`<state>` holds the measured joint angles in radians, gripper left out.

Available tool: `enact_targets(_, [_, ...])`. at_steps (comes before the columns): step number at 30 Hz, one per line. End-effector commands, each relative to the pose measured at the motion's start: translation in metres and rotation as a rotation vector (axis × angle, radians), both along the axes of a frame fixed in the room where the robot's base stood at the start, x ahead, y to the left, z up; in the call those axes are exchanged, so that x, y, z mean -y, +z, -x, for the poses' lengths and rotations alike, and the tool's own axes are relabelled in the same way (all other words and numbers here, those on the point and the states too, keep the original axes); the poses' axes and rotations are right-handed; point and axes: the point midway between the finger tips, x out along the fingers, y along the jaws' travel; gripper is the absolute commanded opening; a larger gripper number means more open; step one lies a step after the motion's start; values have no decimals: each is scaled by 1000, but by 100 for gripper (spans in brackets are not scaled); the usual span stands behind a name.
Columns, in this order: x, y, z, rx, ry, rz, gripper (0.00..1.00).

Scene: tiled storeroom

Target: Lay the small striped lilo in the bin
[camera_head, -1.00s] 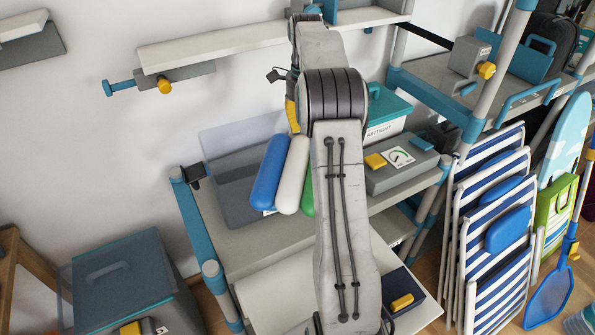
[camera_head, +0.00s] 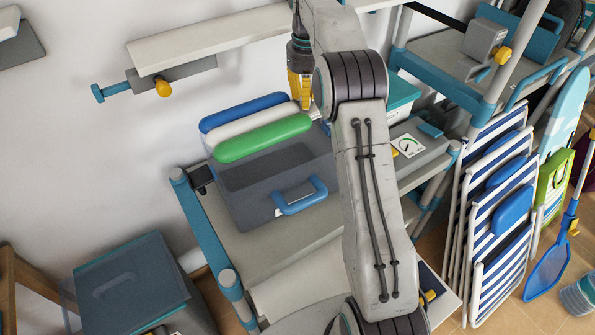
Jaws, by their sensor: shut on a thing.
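The small striped lilo (camera_head: 255,127), with blue, white and green tubes, is roughly level above the back part of an open grey bin (camera_head: 252,208). The bin has a blue handle on its front and stands on the shelf rack. My gripper (camera_head: 301,104), with yellow fingers, is shut on the lilo's right end. The lilo hides the bin's back rim, and I cannot tell whether it touches the bin. The dark inside of the bin shows in front of the green tube.
A teal-lidded box (camera_head: 402,94) and a grey device with a dial (camera_head: 408,146) stand right of the bin, partly behind my arm. Striped folding chairs (camera_head: 500,215) lean at the right. A lidded grey box (camera_head: 125,280) is at lower left.

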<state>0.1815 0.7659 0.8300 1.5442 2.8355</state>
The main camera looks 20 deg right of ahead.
Motion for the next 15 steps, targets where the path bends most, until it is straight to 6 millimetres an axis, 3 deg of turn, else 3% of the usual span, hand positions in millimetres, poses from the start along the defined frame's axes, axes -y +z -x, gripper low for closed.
enact_targets(1, [-1,-15,1,-4,0,0,0])
enact_targets(15, [0,-123,2,-5,0,-1,0])
